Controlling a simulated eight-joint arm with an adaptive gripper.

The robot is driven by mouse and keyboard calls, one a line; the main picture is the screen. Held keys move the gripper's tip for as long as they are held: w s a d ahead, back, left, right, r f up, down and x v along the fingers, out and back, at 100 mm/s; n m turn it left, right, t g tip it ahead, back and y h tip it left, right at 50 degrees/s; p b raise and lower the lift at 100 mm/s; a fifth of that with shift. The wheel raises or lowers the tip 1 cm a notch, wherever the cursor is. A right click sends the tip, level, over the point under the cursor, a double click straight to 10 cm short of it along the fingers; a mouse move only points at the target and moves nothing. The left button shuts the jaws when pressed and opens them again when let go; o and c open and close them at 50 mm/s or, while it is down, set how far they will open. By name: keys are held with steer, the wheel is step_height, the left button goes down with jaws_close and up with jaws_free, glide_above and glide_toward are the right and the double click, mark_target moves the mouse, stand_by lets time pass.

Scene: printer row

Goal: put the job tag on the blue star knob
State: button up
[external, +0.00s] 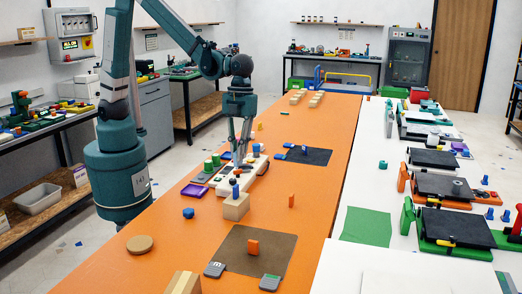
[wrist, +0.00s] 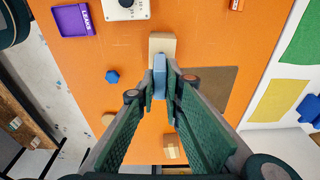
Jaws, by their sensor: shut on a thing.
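My gripper (external: 237,172) is shut on a narrow blue piece, also seen between the fingertips in the wrist view (wrist: 159,78). The piece is over a pale wooden block (external: 236,207) on the orange table; I cannot tell if they touch. Whether this piece is the job tag is not clear, as no marking shows. A small blue, many-sided knob (external: 188,213) sits on the table left of the block, also in the wrist view (wrist: 112,77). It may be the star knob. Another blue, star-like shape (wrist: 311,106) is cut off at the wrist view's right edge.
A purple tray (external: 194,191) and a white device (external: 257,166) lie beyond the block. A round wooden disc (external: 140,243) is at the left edge. The table around the blue knob is clear.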

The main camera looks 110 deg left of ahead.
steer(key=s+d+p, duration=0.1)
steer(key=s+d, duration=1)
steer(key=s, duration=0.4)
steer(key=shift+n, duration=0.3)
steer(key=shift+s+d+f, duration=0.15)
steer(key=shift+s+f, duration=0.05)
steer(key=shift+f, duration=1.2)
steer(key=shift+s+d+f, duration=0.1)
steer(key=shift+s+f, duration=0.1)
steer(key=shift+f, duration=1.15)
steer(key=shift+f+b, duration=0.4)
steer(key=shift+f, duration=2.55)
glide_above(187, 211)
steer(key=shift+a+f+b, duration=0.15)
steer(key=shift+a+f, duration=0.05)
steer(key=shift+f, duration=0.85)
steer(key=shift+a+f+b, duration=0.15)
steer(key=shift+f, duration=0.9)
steer(key=shift+f, duration=0.15)
steer(key=o, duration=0.7)
